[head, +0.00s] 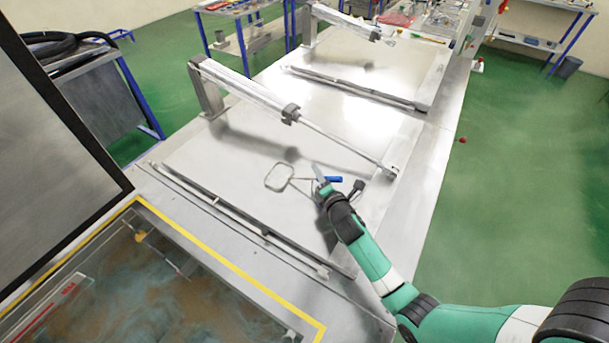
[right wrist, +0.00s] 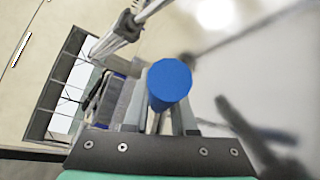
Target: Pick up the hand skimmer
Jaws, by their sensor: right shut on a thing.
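The hand skimmer (head: 278,177) has a thin rectangular frame and a blue handle (head: 333,179). It is at the middle of the metal lid in the head view. My right gripper (head: 318,183) is shut on the skimmer near its handle. In the right wrist view the round blue handle end (right wrist: 170,83) stands between the fingers of my right gripper (right wrist: 160,120). I cannot tell whether the skimmer touches the lid. My left gripper is not in view.
A pneumatic cylinder (head: 245,90) spans the lid (head: 225,150) just behind the skimmer. A rail (head: 235,215) runs along the lid's near side. At the lower left is a yellow-edged tank (head: 150,290) with murky liquid, beside a raised dark-framed panel (head: 45,150). Green floor lies right.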

